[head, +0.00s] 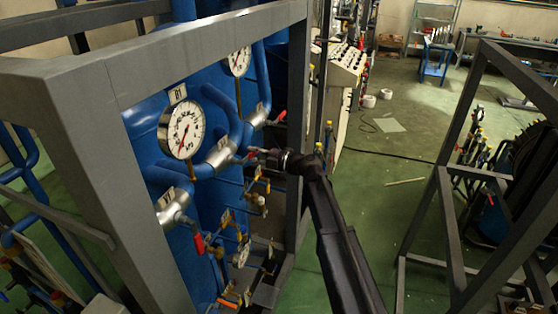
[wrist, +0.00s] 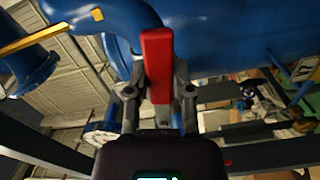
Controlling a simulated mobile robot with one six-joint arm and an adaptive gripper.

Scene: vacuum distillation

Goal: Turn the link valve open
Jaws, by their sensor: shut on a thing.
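A red lever handle (wrist: 157,65), which I take to be the link valve's, stands upright between the two fingers of my gripper (wrist: 158,92) in the wrist view. My gripper is shut on it, with a finger on each side. In the head view my gripper (head: 256,156) is at the blue pipework, just right of the silver pipe fitting (head: 221,152). Only a little of the red handle (head: 240,159) shows there, and the gripper hides most of it. The valve body cannot be made out clearly.
A round gauge (head: 181,129) is left of my gripper, with a second gauge (head: 239,62) above. Another red handle (head: 198,244) hangs lower down. A grey frame post (head: 298,80) stands close to my arm. Green floor (head: 390,190) to the right is mostly free.

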